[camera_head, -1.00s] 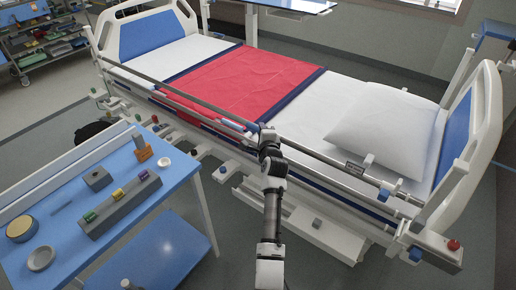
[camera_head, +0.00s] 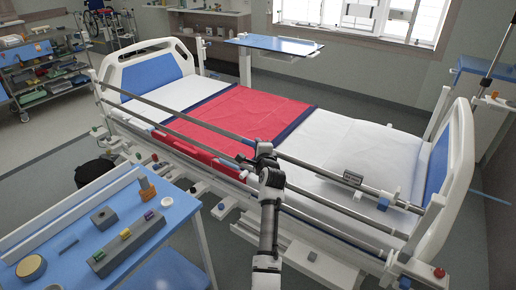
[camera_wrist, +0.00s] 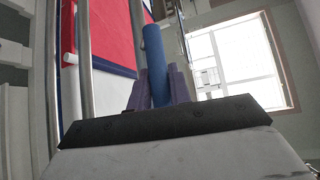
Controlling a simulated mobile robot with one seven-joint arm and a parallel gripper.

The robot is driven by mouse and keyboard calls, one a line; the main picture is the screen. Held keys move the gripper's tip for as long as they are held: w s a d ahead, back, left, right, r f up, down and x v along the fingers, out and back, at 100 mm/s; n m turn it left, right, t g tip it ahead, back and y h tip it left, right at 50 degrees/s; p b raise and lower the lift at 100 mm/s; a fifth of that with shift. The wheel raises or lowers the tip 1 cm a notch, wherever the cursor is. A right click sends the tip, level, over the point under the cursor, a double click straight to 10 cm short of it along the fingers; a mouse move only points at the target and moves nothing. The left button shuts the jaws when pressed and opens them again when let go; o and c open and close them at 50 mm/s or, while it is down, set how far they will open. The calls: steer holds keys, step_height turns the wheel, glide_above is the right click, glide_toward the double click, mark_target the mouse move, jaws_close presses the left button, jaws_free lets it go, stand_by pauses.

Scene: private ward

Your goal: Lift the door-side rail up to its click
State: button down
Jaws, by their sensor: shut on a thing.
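The near-side rail (camera_head: 312,166) of the bed is a pair of long grey bars between the two end boards. Its upper bar stands above the mattress edge. My gripper (camera_head: 262,149) is at the middle of the upper bar, with my arm reaching up from the front. In the wrist view, my gripper's purple fingers (camera_wrist: 158,88) are shut on a blue cylindrical grip (camera_wrist: 153,50), with grey rail bars (camera_wrist: 84,70) just left of it. A blue knob (camera_head: 383,204) sits near the rail's right end. I cannot see whether the rail is latched.
A blue side table (camera_head: 75,262) with small items stands at front left, close to the bed. An overbed table (camera_head: 275,44) stands behind the bed. Grey floor shows at front right.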

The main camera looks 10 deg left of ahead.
steer(key=shift+r, duration=0.6)
steer(key=c, duration=1.3)
jaws_free()
steer(key=shift+f, duration=0.15)
steer(key=shift+f, duration=0.15)
steer(key=b+v, duration=0.3)
steer(key=v, duration=1.1)
steer(key=shift+w+a, duration=0.1)
